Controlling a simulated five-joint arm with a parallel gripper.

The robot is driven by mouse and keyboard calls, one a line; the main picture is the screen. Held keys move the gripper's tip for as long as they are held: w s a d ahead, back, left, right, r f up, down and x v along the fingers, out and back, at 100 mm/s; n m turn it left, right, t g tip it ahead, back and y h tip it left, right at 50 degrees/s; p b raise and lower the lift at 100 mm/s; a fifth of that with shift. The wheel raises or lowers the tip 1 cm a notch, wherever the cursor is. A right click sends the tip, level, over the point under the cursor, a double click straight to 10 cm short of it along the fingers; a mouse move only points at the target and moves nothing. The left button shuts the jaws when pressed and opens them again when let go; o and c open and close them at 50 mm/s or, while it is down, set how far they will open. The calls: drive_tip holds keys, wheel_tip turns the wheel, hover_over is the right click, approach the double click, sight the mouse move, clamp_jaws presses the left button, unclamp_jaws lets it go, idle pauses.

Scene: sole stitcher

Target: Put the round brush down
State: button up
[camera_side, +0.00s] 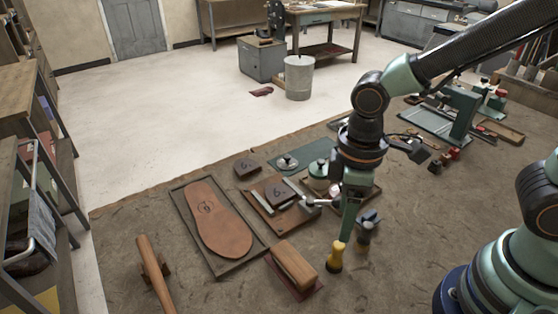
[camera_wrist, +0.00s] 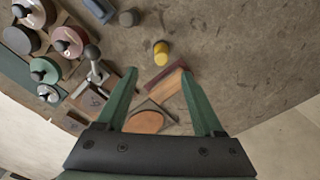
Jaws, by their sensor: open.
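A small upright piece with a yellow top and a dark lower part (camera_side: 335,257) stands on the brown work mat (camera_side: 400,275); I take it for the round brush. It also shows as a yellow round shape in the wrist view (camera_wrist: 161,50). My gripper (camera_side: 343,239) points down just above and beside it in the side view. In the wrist view my gripper (camera_wrist: 158,74) has its two green fingers spread with nothing held between them. The yellow piece lies beyond the fingertips there, apart from both. Its bristles cannot be made out.
A dark cup-like piece (camera_side: 364,232) stands close behind the gripper. A wooden block (camera_side: 295,264) on a reddish base lies to the left. A brown sole (camera_side: 218,217) lies on a dark board farther left. The mat's front right is clear.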

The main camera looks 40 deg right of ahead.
drive_tip(key=w+d+r+m+t, duration=0.3)
drive_tip(key=d+r+m+t, duration=0.2)
drive_tip(key=d+r+m, duration=0.3)
drive_tip(key=d+r, duration=0.4)
drive_tip(key=d, duration=0.2)
drive_tip(key=shift+w+m+t, duration=0.3)
drive_tip(key=shift+w+m, duration=0.1)
drive_tip(key=shift+a, duration=0.15)
